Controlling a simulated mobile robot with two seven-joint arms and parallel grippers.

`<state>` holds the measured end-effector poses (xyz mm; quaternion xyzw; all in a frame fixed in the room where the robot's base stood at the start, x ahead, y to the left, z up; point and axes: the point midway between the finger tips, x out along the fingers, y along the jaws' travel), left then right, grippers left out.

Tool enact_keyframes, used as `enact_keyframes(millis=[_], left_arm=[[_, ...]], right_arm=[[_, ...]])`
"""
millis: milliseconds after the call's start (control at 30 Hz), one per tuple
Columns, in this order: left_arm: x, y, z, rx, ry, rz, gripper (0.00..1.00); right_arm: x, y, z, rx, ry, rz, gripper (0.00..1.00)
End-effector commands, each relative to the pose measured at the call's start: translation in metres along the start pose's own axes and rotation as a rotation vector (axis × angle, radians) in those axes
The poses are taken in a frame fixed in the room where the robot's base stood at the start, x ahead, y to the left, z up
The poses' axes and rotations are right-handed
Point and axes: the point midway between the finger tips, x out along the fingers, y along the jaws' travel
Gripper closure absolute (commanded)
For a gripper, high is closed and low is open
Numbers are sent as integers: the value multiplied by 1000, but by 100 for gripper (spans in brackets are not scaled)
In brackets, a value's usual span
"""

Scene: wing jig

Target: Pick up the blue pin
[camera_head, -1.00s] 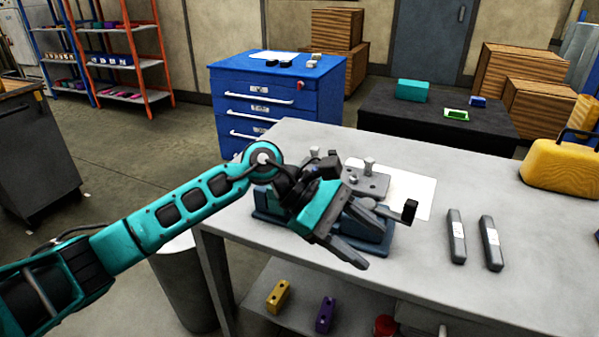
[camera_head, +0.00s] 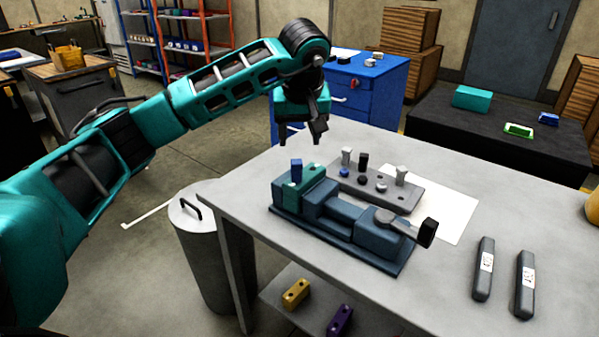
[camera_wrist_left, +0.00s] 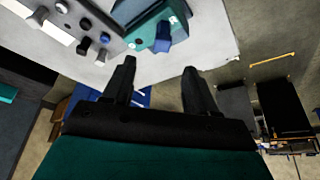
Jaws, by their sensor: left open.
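A blue pin (camera_head: 296,171) stands upright in a teal block (camera_head: 306,187) at the left end of a blue-grey vise (camera_head: 345,221) on the grey table. It also shows in the left wrist view (camera_wrist_left: 163,37), just ahead of the fingertips. My left gripper (camera_head: 301,138) points down, open and empty, above the pin and apart from it. Its two spread fingers also show in the left wrist view (camera_wrist_left: 158,66). A second, lower blue piece (camera_head: 343,173) sits in the grey plate behind the vise. My right gripper is not in view.
The grey plate (camera_head: 413,197) carries several short upright pins close behind the vise. The vise handle (camera_head: 427,233) sticks out to the right. Two grey bars (camera_head: 483,270) lie at the table's right. The table's front left is clear.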

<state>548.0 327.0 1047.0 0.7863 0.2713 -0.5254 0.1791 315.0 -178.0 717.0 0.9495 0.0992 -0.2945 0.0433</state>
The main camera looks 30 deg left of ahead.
Motion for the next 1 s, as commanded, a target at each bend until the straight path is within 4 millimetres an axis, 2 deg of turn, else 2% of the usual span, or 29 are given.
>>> enact_keyframes(millis=[100, 367, 633, 767, 1000], left_arm=[[23, 0, 1, 0, -4, -1, 43], [45, 0, 1, 0, -2, 3, 43], [84, -4, 4, 0, -4, 3, 43], [92, -4, 3, 0, -1, 4, 43], [93, -4, 3, 0, 0, 4, 44]], right_arm=[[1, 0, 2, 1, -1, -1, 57], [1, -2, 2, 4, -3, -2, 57], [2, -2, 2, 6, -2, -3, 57], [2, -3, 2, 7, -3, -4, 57], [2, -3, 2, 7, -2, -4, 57]])
